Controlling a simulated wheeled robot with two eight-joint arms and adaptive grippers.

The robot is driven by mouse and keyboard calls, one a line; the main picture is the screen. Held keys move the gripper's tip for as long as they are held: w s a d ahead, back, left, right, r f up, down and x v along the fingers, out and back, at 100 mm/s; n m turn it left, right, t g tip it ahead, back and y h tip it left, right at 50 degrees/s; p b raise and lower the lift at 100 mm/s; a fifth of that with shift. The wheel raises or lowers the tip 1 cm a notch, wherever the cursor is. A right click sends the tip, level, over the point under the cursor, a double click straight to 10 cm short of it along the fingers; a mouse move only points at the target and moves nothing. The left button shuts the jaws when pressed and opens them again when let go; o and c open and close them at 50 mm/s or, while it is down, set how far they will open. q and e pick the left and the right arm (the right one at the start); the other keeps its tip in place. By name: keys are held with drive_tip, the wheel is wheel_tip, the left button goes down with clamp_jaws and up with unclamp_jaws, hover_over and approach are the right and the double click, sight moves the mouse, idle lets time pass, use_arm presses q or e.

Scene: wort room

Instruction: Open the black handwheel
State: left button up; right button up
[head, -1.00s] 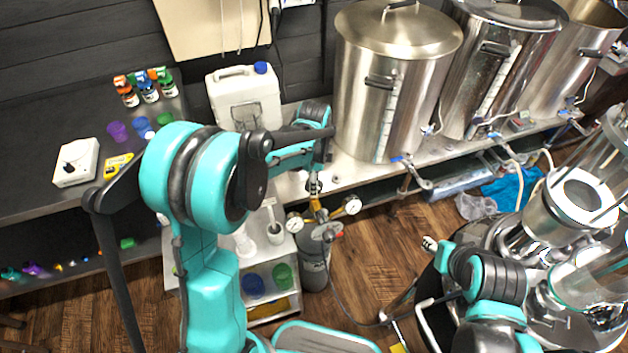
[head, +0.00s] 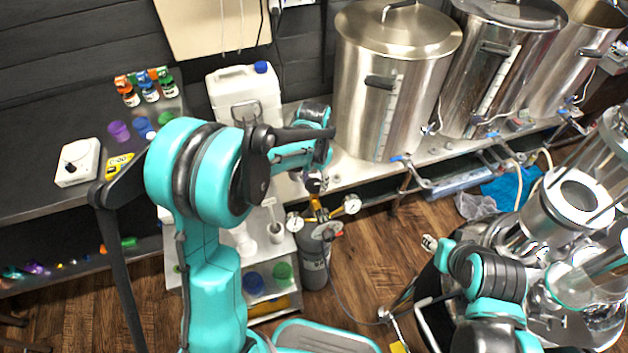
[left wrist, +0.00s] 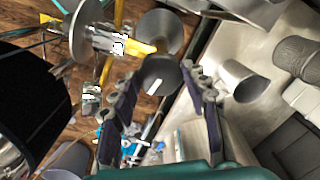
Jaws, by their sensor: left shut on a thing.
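The black handwheel (left wrist: 160,76) shows in the left wrist view as a dark round knob with a white mark. It sits on the brass valve of a grey gas cylinder (head: 314,262) with two round gauges. My left gripper (left wrist: 161,84) is shut on the handwheel, with a finger on each side of it. In the head view my left gripper (head: 315,183) is over the valve and largely hides the handwheel. My right gripper (head: 430,243) is apart from the cylinder at the lower right, and its jaws are too small to read.
Steel kettles (head: 392,75) stand on the bench behind the cylinder. A white canister (head: 243,98) is to their left. A small cart (head: 272,313) with cups is close on the cylinder's left. Glass and steel equipment (head: 570,205) is at right. Wood floor lies between.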

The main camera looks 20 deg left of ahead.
use_arm(q)
drive_tip(key=n, duration=0.4)
drive_tip(key=shift+n, duration=0.3)
drive_tip(key=n, duration=0.3)
drive_tip(key=shift+n, duration=0.4)
drive_tip(key=n, duration=0.3)
drive_tip(key=shift+n, duration=2.2)
drive_tip(key=o, duration=1.1)
drive_tip(key=shift+o, duration=0.2)
